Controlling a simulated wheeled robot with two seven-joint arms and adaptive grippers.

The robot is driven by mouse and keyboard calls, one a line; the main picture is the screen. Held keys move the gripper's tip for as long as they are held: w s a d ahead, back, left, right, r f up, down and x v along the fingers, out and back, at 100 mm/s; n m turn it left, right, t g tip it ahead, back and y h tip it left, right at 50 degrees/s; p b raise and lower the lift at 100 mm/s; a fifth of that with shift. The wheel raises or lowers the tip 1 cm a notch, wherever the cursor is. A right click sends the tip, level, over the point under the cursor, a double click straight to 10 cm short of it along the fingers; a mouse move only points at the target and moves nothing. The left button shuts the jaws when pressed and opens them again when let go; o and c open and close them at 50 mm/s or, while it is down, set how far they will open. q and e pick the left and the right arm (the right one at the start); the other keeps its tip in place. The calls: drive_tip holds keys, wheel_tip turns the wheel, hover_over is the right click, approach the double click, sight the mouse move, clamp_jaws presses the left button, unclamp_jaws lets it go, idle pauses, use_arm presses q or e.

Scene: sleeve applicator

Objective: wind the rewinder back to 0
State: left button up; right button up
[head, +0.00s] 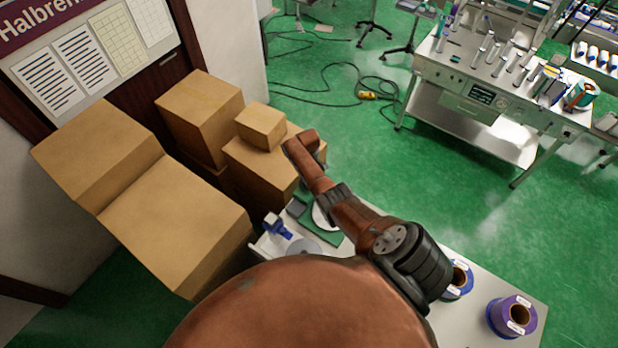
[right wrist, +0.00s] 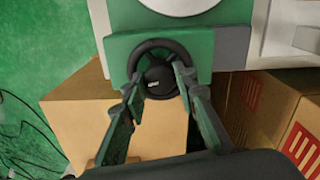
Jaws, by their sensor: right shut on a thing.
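The rewinder (right wrist: 119,52) shows in the right wrist view as a green body with a black handwheel (right wrist: 153,45) on its face. The wheel's hub carries a small white label. My right gripper (right wrist: 160,82) has its two green-padded fingers at the two sides of the wheel and is shut on it. In the head view the rewinder (head: 331,236) is a green unit on a white table, with a white disc, partly hidden by my arm. My right gripper cannot be made out there. No readable count or 0 mark shows. My left gripper is not in view.
Cardboard boxes (head: 178,225) are stacked left of the white table (head: 478,278). A steel workbench (head: 470,130) is at the back right. Green floor between them is open, with a cable (head: 330,102).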

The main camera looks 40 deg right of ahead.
drive_tip(key=n, duration=0.5)
drive_tip(key=shift+w+d+r+n, duration=0.1)
drive_tip(key=shift+w+r+n, duration=0.1)
drive_tip(key=shift+n, duration=0.2)
drive_tip(key=n, duration=0.5)
drive_tip(key=n+b, duration=0.1)
drive_tip(key=n, duration=0.4)
drive_tip(key=shift+f+n, duration=0.1)
drive_tip(key=shift+n, duration=0.3)
drive_tip(key=n+b, duration=0.2)
drive_tip(key=n, duration=0.2)
drive_tip(key=n+b, duration=0.2)
drive_tip(key=n, duration=0.3)
drive_tip(key=shift+b, duration=0.3)
drive_tip(key=n+b, duration=0.2)
drive_tip(key=n, duration=0.1)
drive_tip(key=shift+n, duration=0.3)
drive_tip(key=n+b, duration=0.4)
drive_tip(key=b, duration=0.3)
drive_tip(key=shift+f, duration=0.1)
drive_tip(key=shift+n+b, duration=0.4)
drive_tip(key=shift+b, duration=0.65)
drive_tip(key=shift+r, duration=0.2)
